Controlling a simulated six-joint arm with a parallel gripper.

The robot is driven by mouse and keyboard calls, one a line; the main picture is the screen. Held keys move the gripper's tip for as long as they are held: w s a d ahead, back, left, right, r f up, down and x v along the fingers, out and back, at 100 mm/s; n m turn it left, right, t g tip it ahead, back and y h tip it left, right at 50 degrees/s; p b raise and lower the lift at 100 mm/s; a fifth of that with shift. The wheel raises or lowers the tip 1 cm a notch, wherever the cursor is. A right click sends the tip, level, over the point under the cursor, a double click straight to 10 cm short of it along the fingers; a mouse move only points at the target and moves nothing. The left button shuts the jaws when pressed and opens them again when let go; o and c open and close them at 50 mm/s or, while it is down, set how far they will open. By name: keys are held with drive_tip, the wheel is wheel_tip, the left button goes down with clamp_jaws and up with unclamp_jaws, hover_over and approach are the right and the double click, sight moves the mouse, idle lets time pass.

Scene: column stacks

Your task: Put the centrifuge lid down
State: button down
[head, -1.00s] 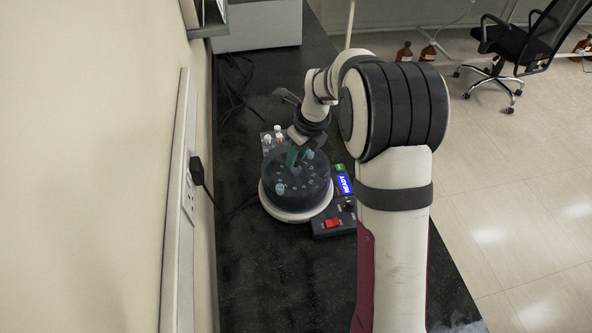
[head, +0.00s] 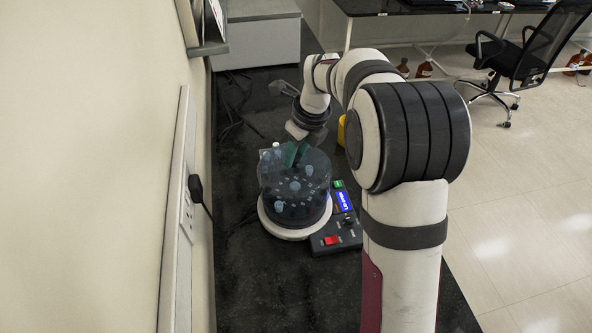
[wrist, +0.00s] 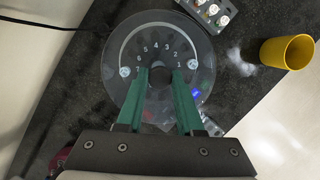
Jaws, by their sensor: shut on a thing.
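The centrifuge lid (head: 318,166) is a clear, bluish round cover above the white centrifuge base (head: 285,233). My gripper (head: 295,158), with green fingers, is shut on the lid's centre knob. The lid looks raised a little above the base and roughly level; the exact gap is hard to tell through the clear wall. In the wrist view, the lid (wrist: 115,50) fills the space under my gripper (wrist: 161,73), and the fingers hide part of the knob. Tube caps and rotor numbers show through it.
A control panel (head: 335,240) with a blue display and red switch adjoins the base at right. A yellow cup (wrist: 287,52) and a tube rack (wrist: 212,14) stand near the lid. A wall socket and cable are at left. Dark bench in front is clear.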

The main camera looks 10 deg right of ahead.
wheel_tip(320, 180, up, 4)
drive_tip(key=shift+d+r, duration=0.1)
drive_tip(key=d+f+m+h, duration=0.25)
drive_tip(key=d+m, duration=0.35)
drive_tip(key=d, duration=2.4)
drive_tip(key=w+a+f, duration=0.6)
drive_tip(key=w+f, duration=0.2)
drive_tip(key=f, duration=0.3)
drive_tip(key=shift+w+a+t+y, duration=0.2)
drive_tip(key=shift+t+y, duration=0.1)
drive_tip(key=shift+y, duration=0.15)
drive_tip(key=shift+f, duration=0.15)
drive_tip(key=c, duration=0.5)
unclamp_jaws()
drive_tip(key=shift+c, duration=0.2)
